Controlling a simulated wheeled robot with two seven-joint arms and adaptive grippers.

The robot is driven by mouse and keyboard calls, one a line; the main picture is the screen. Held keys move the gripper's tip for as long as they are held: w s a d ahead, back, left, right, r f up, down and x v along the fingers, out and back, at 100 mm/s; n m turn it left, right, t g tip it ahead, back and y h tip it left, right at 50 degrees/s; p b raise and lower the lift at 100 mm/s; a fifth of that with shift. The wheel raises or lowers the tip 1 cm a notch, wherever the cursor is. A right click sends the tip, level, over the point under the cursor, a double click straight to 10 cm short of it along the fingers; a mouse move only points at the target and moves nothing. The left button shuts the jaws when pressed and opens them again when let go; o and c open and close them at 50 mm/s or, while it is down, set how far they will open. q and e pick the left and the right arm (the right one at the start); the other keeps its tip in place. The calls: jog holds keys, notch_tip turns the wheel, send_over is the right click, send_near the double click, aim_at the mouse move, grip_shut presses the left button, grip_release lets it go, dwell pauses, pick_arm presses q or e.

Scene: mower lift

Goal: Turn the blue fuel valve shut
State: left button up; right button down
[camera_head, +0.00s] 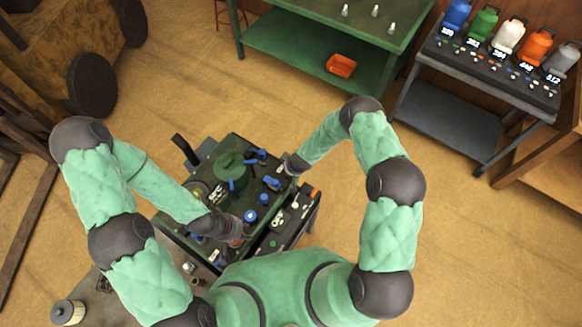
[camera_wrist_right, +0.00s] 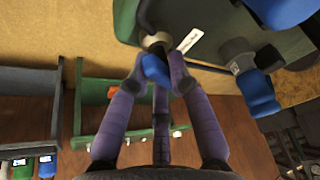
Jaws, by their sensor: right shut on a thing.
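The green mower (camera_head: 230,165) stands on a dark lift bench, with several blue parts on top. In the right wrist view, my right gripper (camera_wrist_right: 160,66) has its purple fingers shut around a small blue handle (camera_wrist_right: 155,70), which I take to be the fuel valve. The handle sits by a pale fitting at the edge of the green body, partly hidden by the fingers. In the head view, my right gripper (camera_head: 285,172) reaches the mower's right side. My left gripper (camera_head: 228,230) is low over the mower's near side, and its fingers are too small and hidden to read.
A green workbench (camera_head: 290,50) with an orange tray (camera_head: 341,65) stands at the back. A dark cart (camera_head: 465,100) with several coloured jugs is at the back right. Another blue part (camera_wrist_right: 258,90) lies close to my right gripper. The floor to the right is clear.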

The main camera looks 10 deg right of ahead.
jog(key=m+h, duration=0.1)
jog(key=m, duration=0.2)
jog(key=m+h, duration=0.1)
jog(key=m, duration=0.2)
jog(key=shift+a+h+b, duration=0.2)
jog(key=shift+h+b, duration=0.1)
jog(key=m+h, duration=0.1)
jog(key=m, duration=0.4)
jog(key=shift+s+a+m+g+h, duration=0.1)
jog(key=shift+m+g+h, duration=0.3)
jog(key=c, duration=1.1)
grip_release()
jog(key=v, duration=1.2)
